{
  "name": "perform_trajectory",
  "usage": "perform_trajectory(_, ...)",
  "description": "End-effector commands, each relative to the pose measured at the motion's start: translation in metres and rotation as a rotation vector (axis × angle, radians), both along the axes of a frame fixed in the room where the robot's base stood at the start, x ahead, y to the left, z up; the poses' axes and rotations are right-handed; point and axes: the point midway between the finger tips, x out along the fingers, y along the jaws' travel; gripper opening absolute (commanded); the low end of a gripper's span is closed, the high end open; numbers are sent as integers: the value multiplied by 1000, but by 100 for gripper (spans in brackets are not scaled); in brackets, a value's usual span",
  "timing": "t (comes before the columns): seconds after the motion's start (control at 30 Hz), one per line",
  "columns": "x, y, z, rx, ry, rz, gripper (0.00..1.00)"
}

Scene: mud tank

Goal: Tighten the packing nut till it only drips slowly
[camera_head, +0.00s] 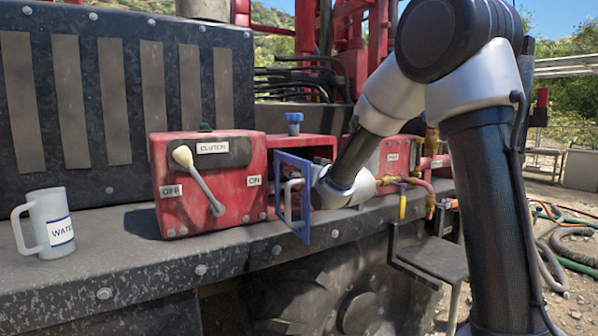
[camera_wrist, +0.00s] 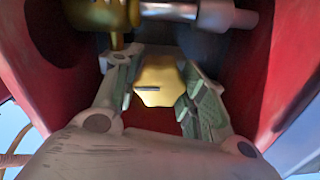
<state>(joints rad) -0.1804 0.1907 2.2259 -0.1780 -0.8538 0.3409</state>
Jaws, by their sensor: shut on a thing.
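The packing nut (camera_wrist: 160,75) is a brass, lobed or hex-shaped piece inside a red housing in the wrist view. My gripper (camera_wrist: 158,88) has its two green-padded fingers on either side of it and is shut on it. A thin grey sliver crosses the nut's face. A silver shaft (camera_wrist: 190,12) and a brass fitting (camera_wrist: 100,12) lie above it. In the head view my gripper (camera_head: 318,175) reaches into the red box's opening, and the nut is hidden there. No dripping water can be made out.
A blue-framed door (camera_head: 306,224) with a pale handle stands open beside my wrist. A red clutch box (camera_head: 226,193) with a lever is left of it. A blue knob (camera_head: 294,121) tops the middle box. A mug (camera_head: 50,205) stands on the deck at left; a yellow-handled valve (camera_head: 403,203) is at right.

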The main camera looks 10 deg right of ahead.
Motion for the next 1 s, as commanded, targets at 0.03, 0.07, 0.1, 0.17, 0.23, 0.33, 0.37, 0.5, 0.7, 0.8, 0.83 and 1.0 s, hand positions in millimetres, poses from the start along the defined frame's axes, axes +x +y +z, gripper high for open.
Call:
perform_trajectory(0.03,0,0,0,33,11,0,17)
perform_trajectory(0.07,0,0,0,56,18,0,17)
perform_trajectory(0.1,0,0,0,86,28,0,17)
perform_trajectory(0.17,0,0,0,128,42,-1,17)
perform_trajectory(0.23,0,0,0,177,58,-1,17)
perform_trajectory(0.33,0,0,0,237,77,-1,17)
perform_trajectory(0.37,0,0,0,254,83,-1,17)
perform_trajectory(0.5,0,0,0,317,103,-1,17)
perform_trajectory(0.7,0,0,0,367,120,-1,17)
perform_trajectory(0.8,0,0,0,377,123,-1,17)
perform_trajectory(0.83,0,0,0,379,124,-1,17)
perform_trajectory(1.0,0,0,0,381,124,-1,17)
